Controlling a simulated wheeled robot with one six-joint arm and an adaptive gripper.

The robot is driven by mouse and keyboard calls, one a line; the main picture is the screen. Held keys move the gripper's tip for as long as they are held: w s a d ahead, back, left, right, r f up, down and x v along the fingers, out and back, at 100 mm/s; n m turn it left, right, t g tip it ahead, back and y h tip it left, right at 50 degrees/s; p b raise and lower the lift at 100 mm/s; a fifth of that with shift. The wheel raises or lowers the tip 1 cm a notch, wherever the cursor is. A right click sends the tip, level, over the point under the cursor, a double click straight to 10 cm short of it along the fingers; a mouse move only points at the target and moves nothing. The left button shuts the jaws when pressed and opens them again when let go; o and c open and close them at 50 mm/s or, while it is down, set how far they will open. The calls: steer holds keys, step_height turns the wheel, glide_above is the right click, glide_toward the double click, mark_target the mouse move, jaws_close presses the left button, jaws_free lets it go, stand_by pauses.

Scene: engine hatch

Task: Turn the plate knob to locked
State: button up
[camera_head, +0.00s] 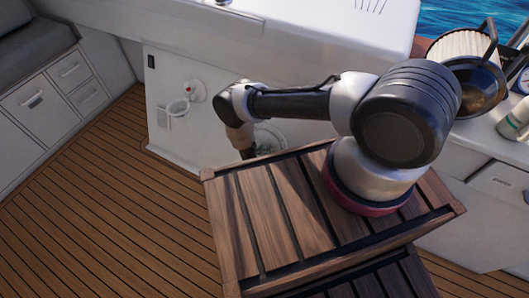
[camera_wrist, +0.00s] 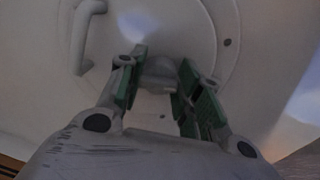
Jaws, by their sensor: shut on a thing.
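The round pale plate (camera_wrist: 190,32) fills the upper part of the wrist view, with small dark screw holes near its rim. Its knob (camera_wrist: 158,74) sits low on the plate, between my fingers. My gripper (camera_wrist: 161,66) has its green-padded fingers on both sides of the knob and is shut on it. The fingers and dim light hide much of the knob, so I cannot tell its turn angle. In the head view, part of the plate (camera_head: 268,137) shows low on the white wall behind my arm, and the knob is hidden.
A curved handle (camera_wrist: 82,38) stands out left of the knob. In the head view, a slatted wooden table (camera_head: 245,215) stands in front of the wall. A white ring-shaped fitting (camera_head: 178,107) is on the wall to the left. The plank floor (camera_head: 110,220) at left is clear.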

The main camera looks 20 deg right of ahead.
steer(key=n, duration=0.3)
steer(key=shift+n, duration=0.4)
steer(key=n, duration=0.3)
steer(key=shift+w+g, duration=0.1)
steer(key=shift+g, duration=0.2)
steer(key=n, duration=0.7)
steer(key=shift+a+g, duration=0.1)
steer(key=shift+g, duration=0.2)
steer(key=o, duration=1)
steer(key=v, duration=1.2)
